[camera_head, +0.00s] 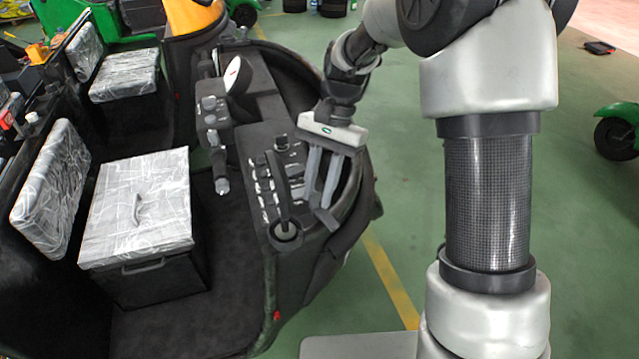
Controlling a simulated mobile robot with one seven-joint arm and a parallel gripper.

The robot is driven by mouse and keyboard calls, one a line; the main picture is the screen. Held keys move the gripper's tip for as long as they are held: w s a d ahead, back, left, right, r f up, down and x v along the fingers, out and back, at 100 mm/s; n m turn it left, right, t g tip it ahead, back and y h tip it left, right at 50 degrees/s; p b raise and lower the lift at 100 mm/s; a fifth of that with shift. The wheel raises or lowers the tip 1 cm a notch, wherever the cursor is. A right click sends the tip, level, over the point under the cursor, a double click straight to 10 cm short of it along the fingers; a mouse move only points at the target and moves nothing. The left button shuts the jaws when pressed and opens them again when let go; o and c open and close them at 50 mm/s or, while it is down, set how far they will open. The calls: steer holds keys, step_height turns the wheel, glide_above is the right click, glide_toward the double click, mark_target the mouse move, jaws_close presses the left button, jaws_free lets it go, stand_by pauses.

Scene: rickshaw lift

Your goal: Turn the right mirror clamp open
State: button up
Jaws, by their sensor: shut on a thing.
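My gripper (319,206) reaches down from the top over the right edge of the black dashboard (262,150) of the vehicle. Its two grey fingers stand a little apart, shut on a dark part at that edge. This part is small and mostly hidden by the fingers, and I cannot make out whether it is the right mirror clamp. A black lever (279,190) with a round base stands on the panel just left of the fingers. A white-faced oval piece (233,75), perhaps a mirror, sits at the far end of the dashboard.
A wrapped seat box (140,210) and backrest (50,190) stand on the vehicle's left side. Another green vehicle (110,30) is behind. A green wheeled vehicle (618,128) shows at the right edge.

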steer(key=shift+n+h, duration=0.3)
steer(key=shift+n, duration=0.2)
steer(key=o, duration=1)
steer(key=shift+o, duration=0.2)
steer(key=v, duration=1.7)
steer(key=shift+w+p, duration=0.2)
steer(key=shift+p, duration=0.15)
steer(key=shift+d+r, duration=0.1)
steer(key=shift+r, duration=0.05)
